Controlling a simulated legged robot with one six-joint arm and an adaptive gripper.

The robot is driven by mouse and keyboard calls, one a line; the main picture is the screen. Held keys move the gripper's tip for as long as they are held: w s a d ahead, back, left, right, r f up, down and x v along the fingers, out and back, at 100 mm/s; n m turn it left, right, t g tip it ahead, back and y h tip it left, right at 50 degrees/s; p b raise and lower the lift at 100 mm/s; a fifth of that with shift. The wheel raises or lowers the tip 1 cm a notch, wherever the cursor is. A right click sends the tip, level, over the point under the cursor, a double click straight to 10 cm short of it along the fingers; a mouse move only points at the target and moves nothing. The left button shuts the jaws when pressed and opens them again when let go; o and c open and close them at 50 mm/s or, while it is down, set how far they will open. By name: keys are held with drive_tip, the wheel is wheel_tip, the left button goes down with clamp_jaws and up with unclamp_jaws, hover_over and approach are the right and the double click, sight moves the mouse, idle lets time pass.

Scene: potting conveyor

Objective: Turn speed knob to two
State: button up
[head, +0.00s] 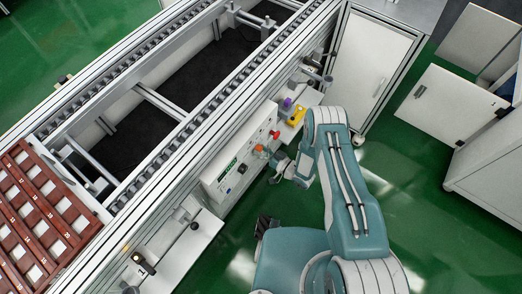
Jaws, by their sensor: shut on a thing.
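The white control panel (222,181) is fixed to the near side of the conveyor, in the middle of the head view. It has a small green display (231,166), a black round control (242,168) and a red button (275,134). My gripper (270,157) is at the panel face, right of the black control and close to an orange part (260,149). It is shut on what appears to be the speed knob, which the fingers mostly hide. The knob's pointer and scale numbers are too small or covered to read.
The conveyor frame (190,135) runs diagonally behind the panel. A yellow item (297,115) and a purple item (287,103) stand on a ledge right of the panel. A reddish-brown tray (40,225) is at left. White cabinets (372,58) stand at upper right.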

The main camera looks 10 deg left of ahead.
drive_tip(key=shift+w+r+m, duration=0.1)
drive_tip(key=shift+w+m, duration=0.15)
drive_tip(key=shift+m, duration=0.15)
drive_tip(key=o, duration=1)
drive_tip(key=shift+o, duration=0.7)
drive_tip(key=shift+s, duration=0.1)
drive_tip(key=v, duration=1.2)
drive_tip(key=shift+a, duration=0.1)
